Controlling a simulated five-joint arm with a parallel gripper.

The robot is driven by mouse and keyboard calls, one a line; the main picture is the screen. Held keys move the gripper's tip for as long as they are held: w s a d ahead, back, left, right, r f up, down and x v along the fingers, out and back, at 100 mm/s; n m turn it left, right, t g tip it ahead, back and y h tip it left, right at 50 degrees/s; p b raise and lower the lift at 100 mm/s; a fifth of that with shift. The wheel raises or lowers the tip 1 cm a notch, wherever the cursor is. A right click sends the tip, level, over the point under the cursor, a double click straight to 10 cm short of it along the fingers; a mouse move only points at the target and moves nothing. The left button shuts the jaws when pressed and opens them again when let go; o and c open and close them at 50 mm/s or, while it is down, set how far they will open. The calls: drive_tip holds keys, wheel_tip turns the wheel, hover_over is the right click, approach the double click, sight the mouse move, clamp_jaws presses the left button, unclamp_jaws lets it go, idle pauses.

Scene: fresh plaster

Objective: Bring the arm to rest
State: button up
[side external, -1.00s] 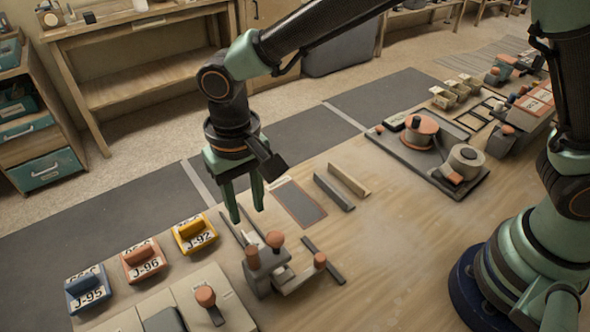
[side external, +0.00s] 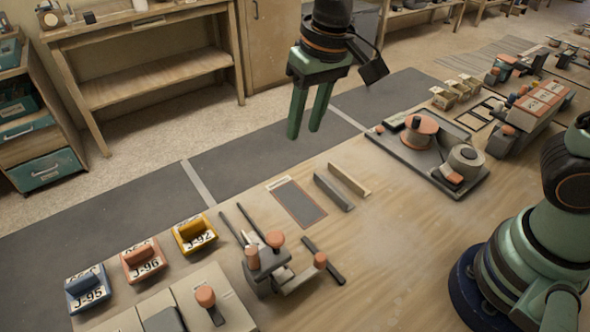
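My gripper (side external: 305,135) hangs above the far edge of the wooden table in the side view, with its two green fingers pointing down. The fingers are apart with a visible gap, and nothing is between them. It is clear of every object on the table. The upper part of my arm runs out of the top of the picture. My green base stands at the right.
A clamp-like device with orange knobs (side external: 273,262) stands at the front middle. Yellow (side external: 194,235), orange (side external: 143,262) and blue (side external: 88,289) labelled holders line the left. A grey tray with round parts (side external: 432,160) lies right of centre.

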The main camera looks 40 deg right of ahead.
drive_tip(key=s+d+r+t, duration=0.1)
drive_tip(key=s+d, duration=0.2)
drive_tip(key=d, duration=0.5)
drive_tip(key=s+d+r+t+h, duration=0.1)
drive_tip(key=s+d+r+t, duration=0.1)
drive_tip(key=d, duration=0.7)
drive_tip(key=shift+s+r+t, duration=0.3)
drive_tip(key=shift+s, duration=0.6)
drive_tip(key=shift+a, duration=0.1)
